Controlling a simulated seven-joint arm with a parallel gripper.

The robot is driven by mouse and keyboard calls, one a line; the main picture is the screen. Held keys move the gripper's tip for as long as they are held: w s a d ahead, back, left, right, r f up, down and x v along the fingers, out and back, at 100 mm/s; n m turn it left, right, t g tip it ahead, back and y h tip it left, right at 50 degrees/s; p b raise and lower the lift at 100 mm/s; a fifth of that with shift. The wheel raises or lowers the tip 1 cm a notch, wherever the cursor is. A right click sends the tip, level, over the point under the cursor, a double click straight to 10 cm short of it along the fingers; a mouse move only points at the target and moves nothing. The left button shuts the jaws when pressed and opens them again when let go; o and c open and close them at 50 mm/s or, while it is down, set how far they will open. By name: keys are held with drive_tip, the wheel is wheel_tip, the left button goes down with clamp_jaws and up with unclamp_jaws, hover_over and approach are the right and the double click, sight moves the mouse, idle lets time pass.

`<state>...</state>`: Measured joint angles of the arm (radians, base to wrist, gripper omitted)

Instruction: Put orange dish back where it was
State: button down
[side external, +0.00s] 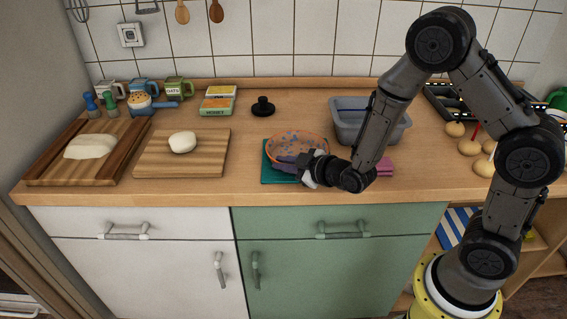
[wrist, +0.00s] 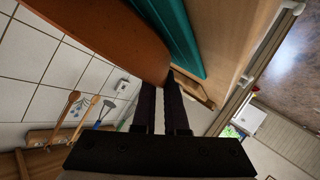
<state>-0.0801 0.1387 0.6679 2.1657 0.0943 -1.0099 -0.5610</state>
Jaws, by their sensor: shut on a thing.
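The orange dish (side external: 298,138), a round bowl with an orange rim and a blue-patterned inside, is over the teal board (side external: 268,174) at the middle of the counter. Its orange outer side also fills the upper part of the wrist view (wrist: 105,35). My gripper (side external: 287,163) is at the dish's near side, shut on its edge. In the wrist view the two fingers (wrist: 160,90) are close together, reaching to the dish's edge beside the teal board (wrist: 172,32). The gripper hides part of the dish's near side. I cannot tell whether the dish touches the board.
A grey-blue tub (side external: 396,132) stands right of the dish, partly behind my arm. A pink item (side external: 385,167) lies in front of it. A black lid (side external: 263,107) is behind the dish. A wooden board with dough (side external: 182,142) is to the left, with bare counter between.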

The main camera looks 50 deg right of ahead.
drive_tip(key=c, duration=1.4)
unclamp_jaws()
drive_tip(key=shift+f, duration=0.1)
drive_tip(key=o, duration=0.4)
drive_tip(key=shift+o, duration=0.2)
drive_tip(key=s+r+m+g, duration=0.2)
drive_tip(key=s+r, duration=0.3)
drive_tip(key=s, duration=0.4)
drive_tip(key=s+d+r+m+g, duration=0.1)
drive_tip(key=s+r, duration=0.4)
drive_tip(key=s, duration=0.5)
drive_tip(key=s+d+r+m+g, duration=0.1)
drive_tip(key=s+r+m+g, duration=0.2)
drive_tip(key=s, duration=0.7)
wheel_tip(320, 180, up, 2)
drive_tip(key=shift+s+g, duration=0.25)
drive_tip(key=shift+g, duration=0.65)
